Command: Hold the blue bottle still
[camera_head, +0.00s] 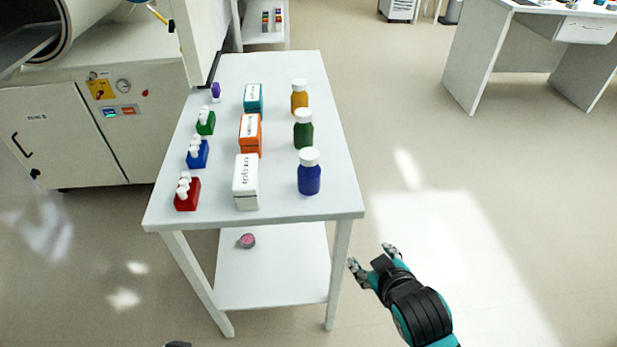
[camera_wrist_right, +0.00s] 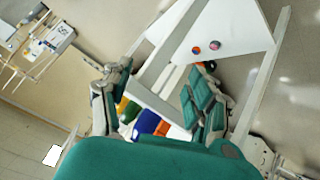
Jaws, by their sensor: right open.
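The blue bottle (camera_head: 309,179), with a white cap, stands upright near the front right corner of the white table (camera_head: 262,217). My right gripper (camera_head: 372,257) is open and empty, off the table's right side, nearer to me and apart from the bottle. In the right wrist view its two fingers are spread wide (camera_wrist_right: 155,90), and a blue shape (camera_wrist_right: 147,122), probably the bottle, shows between them, partly hidden by my gripper's body. A small dark piece at the bottom edge of the head view may be my left gripper; its fingers are not visible.
Green (camera_head: 303,133) and amber (camera_head: 299,100) bottles stand behind the blue one. White (camera_head: 246,183), orange (camera_head: 250,136) and teal (camera_head: 253,99) boxes are to its left, then red (camera_head: 187,194), blue and green racks. A low shelf holds a pink round item (camera_head: 247,241). Floor at right is clear.

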